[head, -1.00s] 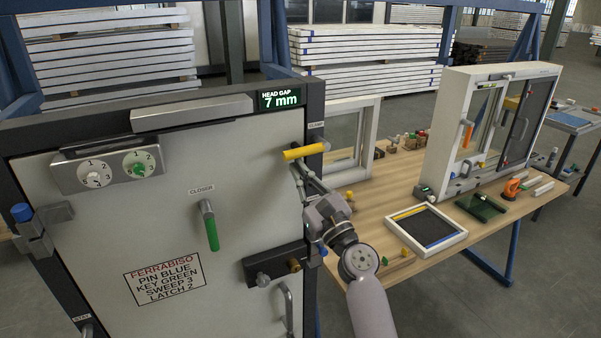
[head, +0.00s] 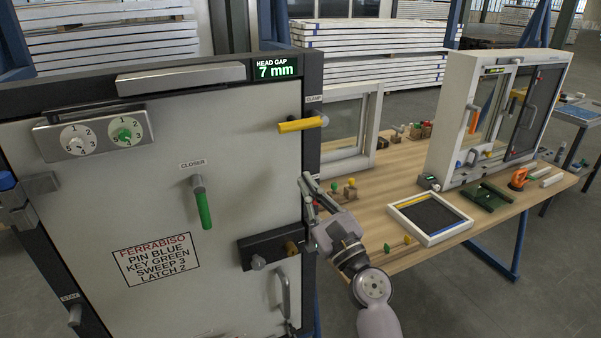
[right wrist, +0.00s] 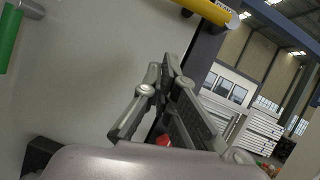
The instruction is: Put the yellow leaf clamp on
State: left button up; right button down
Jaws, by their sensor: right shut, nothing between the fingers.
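The yellow leaf clamp handle (head: 300,125) lies roughly horizontal at the upper right of the grey door leaf (head: 110,210), under a "CLAMP" label. Its grey pivot sits on the dark frame edge. It also shows at the top of the right wrist view (right wrist: 208,10). My right gripper (head: 306,180) is below the clamp, beside the door's right edge, apart from the handle. In the right wrist view its fingers (right wrist: 170,65) are together and hold nothing. My left gripper is out of view.
A green closer handle (head: 203,207) hangs on the leaf. A dark lock block (head: 265,246) and a pull handle are below my right gripper. A display (head: 276,69) reads head gap 7 mm. The workbench (head: 400,185) on the right carries window frames and small parts.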

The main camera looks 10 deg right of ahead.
jog(key=v, duration=0.3)
jog(key=shift+s+a+f+b, duration=0.1)
jog(key=shift+s+b, duration=0.1)
jog(key=shift+b, duration=0.1)
jog(key=shift+a, duration=0.1)
